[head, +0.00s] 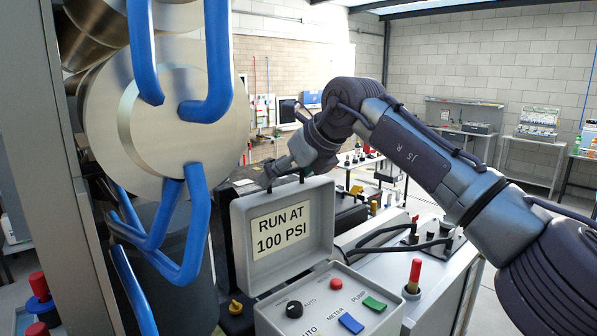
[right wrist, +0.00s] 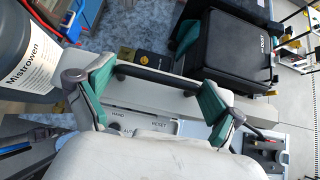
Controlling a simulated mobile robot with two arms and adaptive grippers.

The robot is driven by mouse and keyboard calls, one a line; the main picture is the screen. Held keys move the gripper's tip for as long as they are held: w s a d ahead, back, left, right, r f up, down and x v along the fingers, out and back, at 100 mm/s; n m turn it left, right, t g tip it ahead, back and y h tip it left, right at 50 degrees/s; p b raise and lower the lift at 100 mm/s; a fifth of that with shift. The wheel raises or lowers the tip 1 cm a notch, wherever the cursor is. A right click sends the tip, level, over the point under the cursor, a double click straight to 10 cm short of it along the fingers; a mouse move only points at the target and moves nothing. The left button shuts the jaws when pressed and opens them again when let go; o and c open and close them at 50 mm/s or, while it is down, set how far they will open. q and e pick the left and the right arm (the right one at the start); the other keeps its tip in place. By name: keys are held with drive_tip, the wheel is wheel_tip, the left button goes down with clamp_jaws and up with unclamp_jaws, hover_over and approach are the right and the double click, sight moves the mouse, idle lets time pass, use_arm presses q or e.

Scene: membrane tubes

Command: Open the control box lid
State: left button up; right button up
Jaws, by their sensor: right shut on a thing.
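The grey control box (head: 262,318) stands at the bottom centre of the head view. Its lid (head: 322,215) is raised, roughly upright, with the label "RUN AT 100 PSI" (head: 281,229) facing me. My right gripper (head: 285,180) is at the lid's top edge. In the right wrist view its green-padded fingers (right wrist: 157,92) stand apart, at the two ends of the black lid handle (right wrist: 150,77), shut on it. The panel shows a black knob (head: 294,309), a red button (head: 336,284), a blue switch (head: 350,324) and a green switch (head: 375,304). My left gripper is out of view.
Large metal membrane tubes (head: 165,120) with blue pipes (head: 193,225) stand close at the left. A red-topped valve (head: 413,275) is right of the box. A black case (right wrist: 232,50) shows in the right wrist view. Benches line the back wall.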

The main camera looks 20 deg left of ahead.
drive_tip(key=shift+w+a+r, duration=0.15)
drive_tip(key=shift+w+r, duration=0.15)
drive_tip(key=o, duration=1.3)
drive_tip(key=shift+s, duration=0.1)
drive_tip(key=v, duration=1.2)
